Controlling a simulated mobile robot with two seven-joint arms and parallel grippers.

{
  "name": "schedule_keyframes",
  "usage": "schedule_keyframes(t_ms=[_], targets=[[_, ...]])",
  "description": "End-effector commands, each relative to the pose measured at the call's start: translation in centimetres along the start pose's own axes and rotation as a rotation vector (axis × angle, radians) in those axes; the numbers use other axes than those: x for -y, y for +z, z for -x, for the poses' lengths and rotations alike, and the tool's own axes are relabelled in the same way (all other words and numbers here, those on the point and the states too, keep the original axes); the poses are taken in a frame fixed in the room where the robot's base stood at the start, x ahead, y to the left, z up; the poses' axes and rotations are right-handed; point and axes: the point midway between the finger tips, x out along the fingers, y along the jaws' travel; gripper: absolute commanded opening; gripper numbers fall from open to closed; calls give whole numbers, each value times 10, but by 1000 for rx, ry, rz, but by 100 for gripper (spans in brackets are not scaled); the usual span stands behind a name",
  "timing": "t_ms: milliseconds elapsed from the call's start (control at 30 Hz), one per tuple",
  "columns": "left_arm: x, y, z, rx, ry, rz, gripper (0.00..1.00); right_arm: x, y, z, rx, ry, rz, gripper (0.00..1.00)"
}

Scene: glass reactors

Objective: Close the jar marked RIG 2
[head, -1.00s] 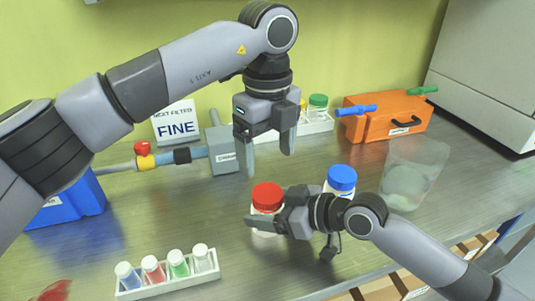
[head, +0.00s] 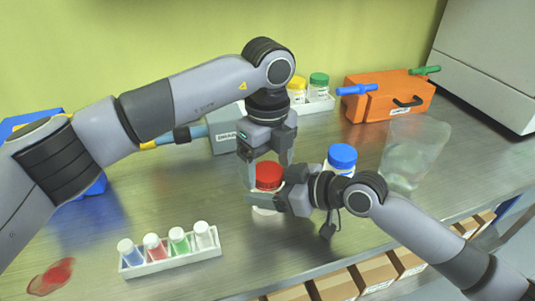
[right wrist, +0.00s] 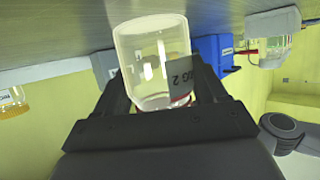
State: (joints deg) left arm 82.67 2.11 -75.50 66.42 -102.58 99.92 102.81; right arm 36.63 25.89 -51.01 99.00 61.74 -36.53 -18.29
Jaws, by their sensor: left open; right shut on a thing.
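A jar with a red lid (head: 268,175) stands on the metal bench. In the right wrist view the jar (right wrist: 150,60) is clear and looks inverted, with a dark label partly reading "G 2". My right gripper (head: 262,200) is shut on the jar's body from the right. It also shows in the right wrist view (right wrist: 165,95), with a finger on each side of the jar. My left gripper (head: 267,165) is open, pointing down, its fingers around or just above the red lid. Whether they touch it, I cannot tell. How the lid sits is partly hidden.
A blue-lidded jar (head: 342,158) stands close behind my right gripper. A vial rack (head: 172,262) is at front left, near a red spill (head: 52,277). A clear container (head: 412,155), an orange case (head: 390,98) and a grey box (head: 228,137) stand further back.

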Motion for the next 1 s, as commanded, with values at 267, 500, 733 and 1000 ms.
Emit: schedule_keyframes(t_ms=[267, 500, 733, 1000], targets=[[0, 0, 0, 0, 0, 0, 56, 0, 0, 0, -1, 0, 0, 0], [0, 0, 0, 0, 0, -5, 25, 0, 0, 0, -1, 0, 0, 0], [0, 0, 0, 1, -1, -192, 25, 0, 0, 0, -1, 0, 0, 0], [0, 0, 0, 0, -1, -286, 25, 0, 0, 0, 0, 0, 0, 0]])
